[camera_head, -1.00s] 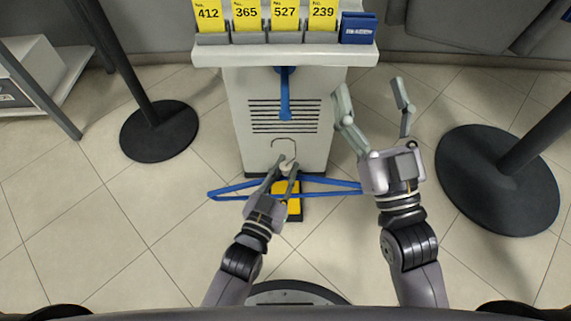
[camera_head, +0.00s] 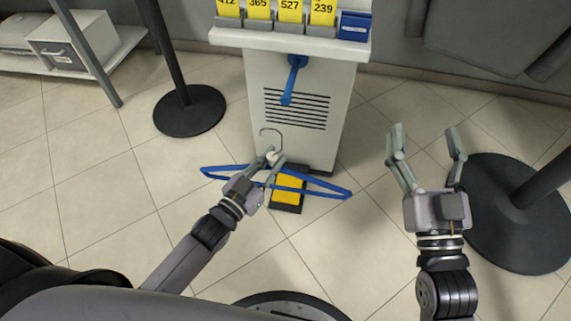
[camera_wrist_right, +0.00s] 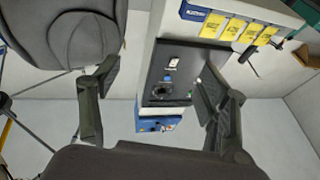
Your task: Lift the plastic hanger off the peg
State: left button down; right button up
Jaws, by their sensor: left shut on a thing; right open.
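The blue plastic hanger (camera_head: 322,187) with a metal hook (camera_head: 271,131) is in the head view, in front of the white machine. My left gripper (camera_head: 272,160) is shut on the hanger at its neck, below the hook. The hanger hangs clear in the gripper, slightly tilted, its right end lower. The blue peg (camera_head: 289,85) sticks out of the machine's front above and apart from the hook. My right gripper (camera_head: 427,148) is open and empty at the right, away from the hanger. In the right wrist view, nothing lies between its fingers (camera_wrist_right: 152,90).
The white machine (camera_head: 322,125) carries yellow number tags (camera_head: 291,10) and a blue box (camera_head: 355,27) on top. A yellow and black item (camera_head: 287,190) is at its foot. Stanchion bases stand left (camera_head: 189,110) and right (camera_head: 515,215).

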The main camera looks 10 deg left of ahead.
pick_arm(q)
jog(key=s+b, duration=0.2)
jog(key=s, duration=0.9)
jog(key=shift+d, duration=0.2)
pick_arm(e)
jog(key=s+r+t+y, duration=0.2)
jog(key=s+r+t, duration=0.3)
jog(key=r, duration=0.2)
jog(key=shift+r, duration=0.25)
